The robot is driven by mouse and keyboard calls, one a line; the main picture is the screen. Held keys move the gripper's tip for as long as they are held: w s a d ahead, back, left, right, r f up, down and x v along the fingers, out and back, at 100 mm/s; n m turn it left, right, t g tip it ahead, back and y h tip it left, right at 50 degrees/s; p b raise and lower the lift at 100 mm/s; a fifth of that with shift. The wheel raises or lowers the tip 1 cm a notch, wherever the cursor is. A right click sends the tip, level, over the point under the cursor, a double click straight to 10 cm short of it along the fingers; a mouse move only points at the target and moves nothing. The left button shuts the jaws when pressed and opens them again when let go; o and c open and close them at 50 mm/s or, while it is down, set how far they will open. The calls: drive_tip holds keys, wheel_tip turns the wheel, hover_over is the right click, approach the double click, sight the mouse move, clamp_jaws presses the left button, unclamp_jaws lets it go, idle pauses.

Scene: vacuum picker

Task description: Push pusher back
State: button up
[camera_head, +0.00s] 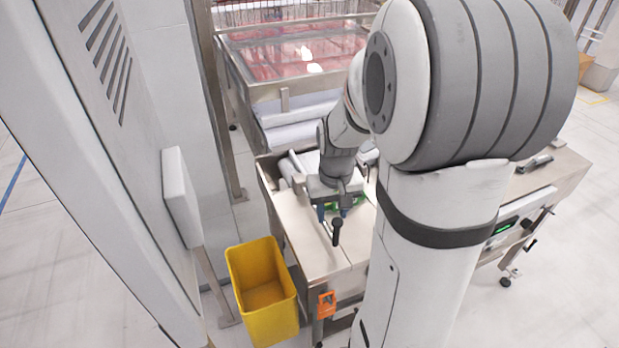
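A black upright handle (337,231) stands on the steel table top (309,232); it may be the pusher's handle, but I cannot tell for sure. My gripper (332,212) points down over the table, just behind the handle in the picture. Its two blue-tipped fingers look apart, with nothing clearly held between them. I cannot tell whether they touch the handle. A green patch (360,200) shows beside the gripper. White roller-like parts (292,171) lie at the table's back left. My arm hides the table's right middle.
A yellow bin (262,291) stands on the floor left of the table. An orange part (326,304) is on the table's front corner. A grey cabinet (110,150) fills the left. A clear-topped machine (300,62) stands behind. A green display (503,228) is at right.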

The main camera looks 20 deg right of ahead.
sight(336, 242)
drive_tip(key=shift+w+d+f, duration=0.25)
drive_tip(key=shift+d+f, duration=0.3)
drive_tip(key=shift+f, duration=0.05)
drive_tip(key=shift+w+d+f, duration=0.25)
drive_tip(key=shift+d+f, duration=0.25)
drive_tip(key=shift+f, duration=0.1)
wheel_tip(336, 242, down, 8)
drive_tip(key=shift+r+p, duration=0.2)
drive_tip(key=shift+p, duration=0.45)
